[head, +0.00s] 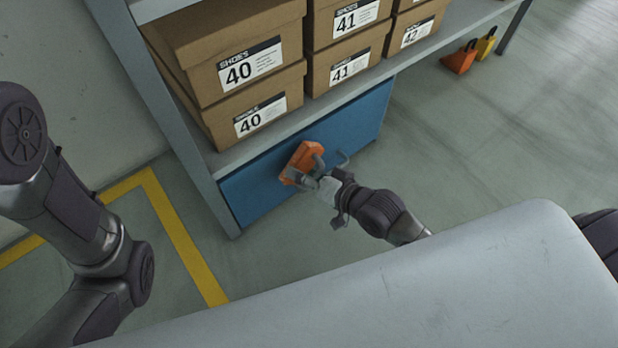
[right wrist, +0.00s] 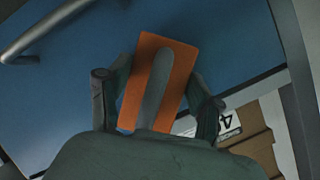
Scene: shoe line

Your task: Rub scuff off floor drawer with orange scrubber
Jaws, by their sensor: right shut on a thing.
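The blue floor drawer (head: 260,192) sits under the shelf, close to the floor. Its front also fills much of the right wrist view (right wrist: 60,100), with a grey bar handle (right wrist: 48,28) at the upper left. My right gripper (head: 312,176) is shut on the orange scrubber (head: 299,160) and holds it at the drawer front. In the right wrist view the scrubber (right wrist: 137,95) shows between the two fingers, with a grey strip along it. I cannot tell whether it touches the drawer. No scuff can be made out. My left arm shows at the left, but its gripper is out of view.
Brown shoe boxes (head: 190,45) stand on the shelf (head: 232,155) just above the drawer. A grey shelf post (head: 150,100) stands at its left. Yellow tape (head: 185,245) marks the floor. Orange and yellow objects (head: 460,60) stand at the back right.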

